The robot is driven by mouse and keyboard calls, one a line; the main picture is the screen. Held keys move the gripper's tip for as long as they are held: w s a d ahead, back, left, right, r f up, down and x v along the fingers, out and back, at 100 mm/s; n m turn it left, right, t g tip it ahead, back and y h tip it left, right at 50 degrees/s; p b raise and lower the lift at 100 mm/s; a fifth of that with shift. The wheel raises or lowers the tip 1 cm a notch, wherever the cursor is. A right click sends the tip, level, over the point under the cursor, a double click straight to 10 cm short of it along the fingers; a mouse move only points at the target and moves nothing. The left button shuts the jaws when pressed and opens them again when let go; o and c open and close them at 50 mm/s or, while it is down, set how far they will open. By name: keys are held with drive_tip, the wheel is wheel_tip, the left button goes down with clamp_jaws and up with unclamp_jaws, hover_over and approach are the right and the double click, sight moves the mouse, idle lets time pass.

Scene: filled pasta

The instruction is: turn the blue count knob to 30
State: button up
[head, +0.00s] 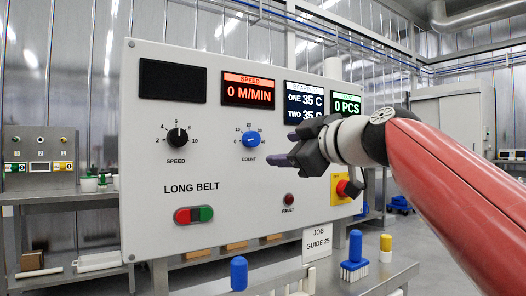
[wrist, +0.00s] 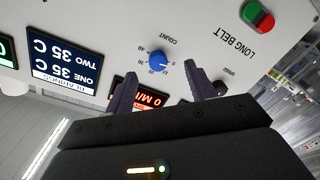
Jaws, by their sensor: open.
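The blue count knob (head: 251,139) sits on the white LONG BELT panel (head: 230,195), above the word COUNT, with a numbered dial around it. I cannot read its pointer surely in the head view. In the wrist view the knob (wrist: 157,62) appears upside down, beyond the fingertips and between their lines. My gripper (head: 282,149) is open and empty, just right of the knob in the head view. Its two dark fingers (wrist: 161,85) are spread apart in the wrist view and do not visibly touch the knob.
A black speed knob (head: 177,137) is left of the count knob. Displays line the panel top; a red-green switch (head: 194,215) and red stop button (head: 347,188) are lower. A JOB GUIDE 25 card (head: 317,243) and blue-topped items stand in front.

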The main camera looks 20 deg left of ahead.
sight(255, 139)
drive_tip(key=shift+n+y, duration=0.6)
drive_tip(key=w+a+p, duration=0.1)
drive_tip(key=a, duration=0.1)
drive_tip(key=w+a+r+p, duration=0.1)
drive_tip(key=w+a, duration=0.1)
drive_tip(key=w+a+r+p, duration=0.1)
drive_tip(key=a, duration=0.1)
drive_tip(key=shift+w+a+r, duration=0.15)
drive_tip(key=shift+a, duration=0.2)
drive_tip(key=shift+w+a, duration=0.35)
drive_tip(key=shift+a, duration=0.15)
drive_tip(key=c, duration=1)
drive_tip(key=shift+f, duration=0.2)
